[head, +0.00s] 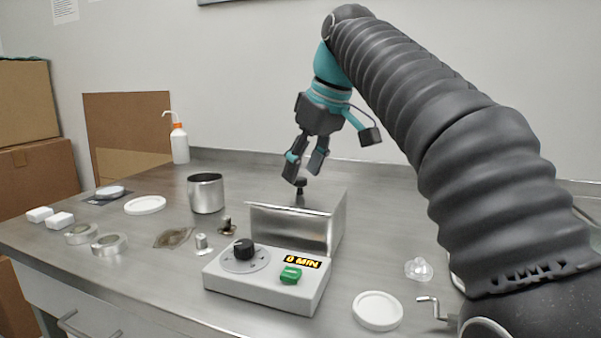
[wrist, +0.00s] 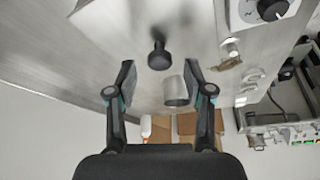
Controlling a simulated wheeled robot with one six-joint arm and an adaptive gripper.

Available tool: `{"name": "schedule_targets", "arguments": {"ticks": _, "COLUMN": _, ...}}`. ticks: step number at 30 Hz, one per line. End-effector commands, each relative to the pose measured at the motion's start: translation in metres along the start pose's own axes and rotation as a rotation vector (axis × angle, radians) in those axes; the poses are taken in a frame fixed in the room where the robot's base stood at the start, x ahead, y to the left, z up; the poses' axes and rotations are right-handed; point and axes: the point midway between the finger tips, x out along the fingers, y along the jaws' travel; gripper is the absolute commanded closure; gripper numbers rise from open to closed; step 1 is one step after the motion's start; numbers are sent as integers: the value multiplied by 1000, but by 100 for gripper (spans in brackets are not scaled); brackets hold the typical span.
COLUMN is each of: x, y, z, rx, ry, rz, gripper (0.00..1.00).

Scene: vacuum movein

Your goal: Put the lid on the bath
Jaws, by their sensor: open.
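The bath (head: 288,229) is a shiny metal box behind a white control panel reading "0 MIN". A black knob, apparently the handle of the lid (head: 300,183), stands upright at the bath's top in the head view. The knob also shows in the wrist view (wrist: 158,54), upright on a grey metal surface. I cannot tell whether the lid's plate rests on the bath or lies behind it. My gripper (head: 304,170) is open and empty, fingers pointing down just above the knob. In the wrist view the knob is just beyond the space between my fingertips (wrist: 159,70).
The panel has a black dial (head: 244,249) and a green switch (head: 290,274). A metal pot (head: 206,194) and small metal parts stand left. White round dishes (head: 145,205) (head: 377,310) lie left and front right. A wash bottle (head: 179,141) stands at the back wall.

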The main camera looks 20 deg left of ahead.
Motion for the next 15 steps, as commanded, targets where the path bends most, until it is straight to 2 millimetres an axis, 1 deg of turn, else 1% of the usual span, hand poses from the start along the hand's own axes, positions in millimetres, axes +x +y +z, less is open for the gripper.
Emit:
{"name": "schedule_targets", "arguments": {"ticks": 1, "x": -11, "y": 1, "z": -1, "rx": 0, "ry": 2, "rz": 1, "gripper": 48}}
{"name": "schedule_targets", "arguments": {"ticks": 5, "x": -31, "y": 1, "z": -1, "rx": 0, "ry": 2, "rz": 2, "gripper": 48}}
{"name": "schedule_targets", "arguments": {"ticks": 10, "x": -43, "y": 1, "z": -1, "rx": 0, "ry": 1, "rz": 0, "gripper": 48}}
{"name": "schedule_targets", "arguments": {"ticks": 15, "x": -50, "y": 0, "z": 0, "rx": 0, "ry": 0, "rz": -1, "gripper": 48}}
